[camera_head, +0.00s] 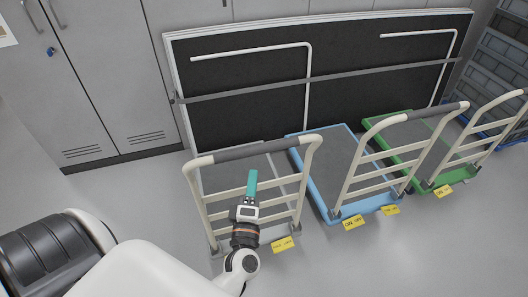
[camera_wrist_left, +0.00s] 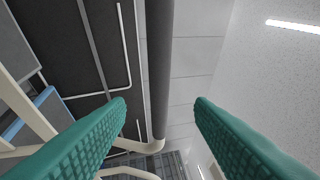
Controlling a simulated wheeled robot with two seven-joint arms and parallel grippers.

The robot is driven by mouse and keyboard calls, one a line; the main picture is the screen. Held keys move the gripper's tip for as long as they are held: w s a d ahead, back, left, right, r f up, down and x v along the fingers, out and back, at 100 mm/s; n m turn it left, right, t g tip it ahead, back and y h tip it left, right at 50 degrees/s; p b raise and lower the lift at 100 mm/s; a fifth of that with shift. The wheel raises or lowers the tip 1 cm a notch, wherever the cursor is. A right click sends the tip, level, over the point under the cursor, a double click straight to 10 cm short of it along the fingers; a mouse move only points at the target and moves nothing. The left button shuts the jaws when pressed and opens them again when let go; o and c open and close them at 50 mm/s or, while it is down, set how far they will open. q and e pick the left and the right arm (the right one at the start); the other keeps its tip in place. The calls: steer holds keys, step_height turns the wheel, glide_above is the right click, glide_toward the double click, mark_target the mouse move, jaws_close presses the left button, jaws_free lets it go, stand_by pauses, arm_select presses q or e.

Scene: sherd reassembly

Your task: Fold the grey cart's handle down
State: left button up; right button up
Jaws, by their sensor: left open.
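The grey cart (camera_head: 230,178) stands at the left of the row of carts in the head view. Its cream tubular handle (camera_head: 205,205) is upright, with a dark grey grip (camera_head: 253,151) along the top bar. My left gripper (camera_head: 252,174) has teal fingers and is open, just below the grip in the head view. In the left wrist view the grip (camera_wrist_left: 159,65) runs lengthwise in the gap between the open fingers (camera_wrist_left: 160,103), touching neither. I cannot tell how far it is from the fingertips. My right gripper is not in view.
A blue cart (camera_head: 325,165) and a green cart (camera_head: 415,165) stand to the right with handles upright, and another cart (camera_head: 495,130) is at the far right. Dark panels (camera_head: 240,120) lean behind them. Grey cabinets (camera_head: 100,70) stand at left. The floor in front is clear.

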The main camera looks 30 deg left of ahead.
mark_target(257, 154)
arm_select(q)
steer(key=x, duration=0.3)
steer(key=shift+w+a+r+p, duration=0.2)
steer(key=shift+w+p, duration=0.1)
steer(key=shift+p, duration=0.1)
steer(key=p+x, duration=0.1)
steer(key=x, duration=0.4)
steer(key=shift+w, duration=0.4)
steer(key=shift+w+a, duration=0.35)
steer(key=shift+w, duration=0.25)
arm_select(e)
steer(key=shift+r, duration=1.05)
arm_select(q)
steer(key=shift+c, duration=0.6)
jaws_close()
